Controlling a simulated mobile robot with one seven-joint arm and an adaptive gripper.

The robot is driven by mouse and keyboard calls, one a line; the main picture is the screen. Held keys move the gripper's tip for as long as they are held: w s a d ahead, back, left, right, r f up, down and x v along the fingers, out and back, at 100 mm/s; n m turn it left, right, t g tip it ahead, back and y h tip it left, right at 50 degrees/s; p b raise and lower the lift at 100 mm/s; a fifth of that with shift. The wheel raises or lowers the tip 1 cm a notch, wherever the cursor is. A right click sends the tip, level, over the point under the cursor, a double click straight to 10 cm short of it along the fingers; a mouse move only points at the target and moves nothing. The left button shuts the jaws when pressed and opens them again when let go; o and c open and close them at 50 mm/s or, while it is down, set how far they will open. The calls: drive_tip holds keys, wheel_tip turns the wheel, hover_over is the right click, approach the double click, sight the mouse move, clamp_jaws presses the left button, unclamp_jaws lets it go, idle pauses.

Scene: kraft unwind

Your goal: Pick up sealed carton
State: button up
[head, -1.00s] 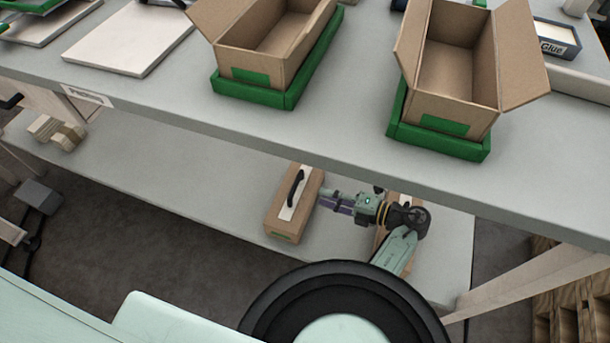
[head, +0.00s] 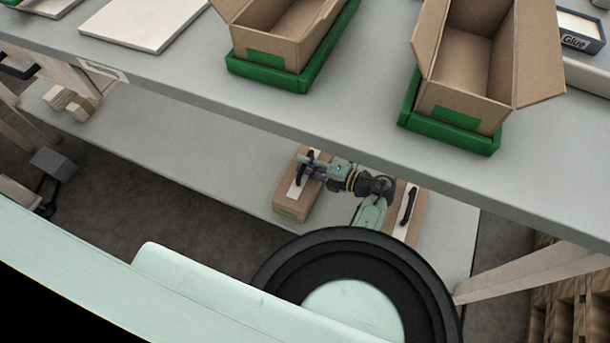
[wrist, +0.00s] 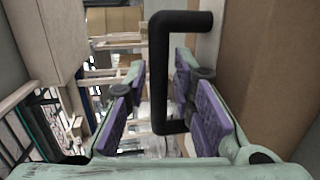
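A brown sealed carton (head: 290,206) with a white strip and a black handle lies on the lower shelf. My gripper (head: 311,171) is at that handle in the head view. In the wrist view the black handle (wrist: 159,75) stands between the two purple finger pads of my gripper (wrist: 160,105). The fingers are open, with a gap visible on both sides of the bar. The carton (wrist: 275,75) fills the right side of that view. A second carton (head: 403,228) with a black handle lies to the right, partly hidden by my arm.
The upper table (head: 180,95) overhangs the lower shelf (head: 190,150) close behind my arm. Two open cartons (head: 290,42) (head: 460,90) stand in green trays on the table. Wooden blocks (head: 70,103) lie at the shelf's left end. The shelf's middle is clear.

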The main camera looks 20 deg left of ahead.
drive_tip(key=shift+a, duration=0.1)
drive_tip(key=shift+c, duration=0.2)
clamp_jaws()
idle(0.6)
